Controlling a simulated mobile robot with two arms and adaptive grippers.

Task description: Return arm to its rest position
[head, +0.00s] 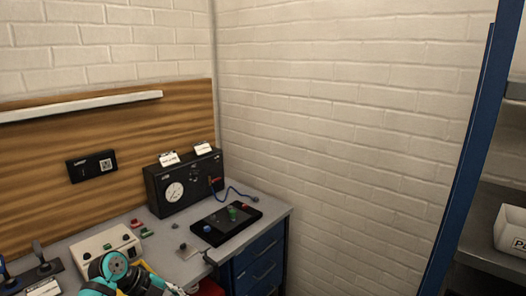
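Part of one of my arms, teal and black (116,268), shows at the bottom left edge, in front of the workbench (176,238). I cannot make out gripper fingers on it, and the picture's bottom edge cuts it off. I cannot tell which arm it is. No other arm of mine shows. A black gauge box (160,205) stands at the back of the bench, with a round dial and white tags on top. A blue hose (236,193) runs from it towards a flat black panel (216,221) with blue, green and red parts.
A pale control box (90,250) and lever switches (43,267) stand on the bench's left. Blue drawers (260,265) are under its right end. A blue rack post (466,170) and a shelf with a white bin (510,234) stand at right. Bare wall lies between.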

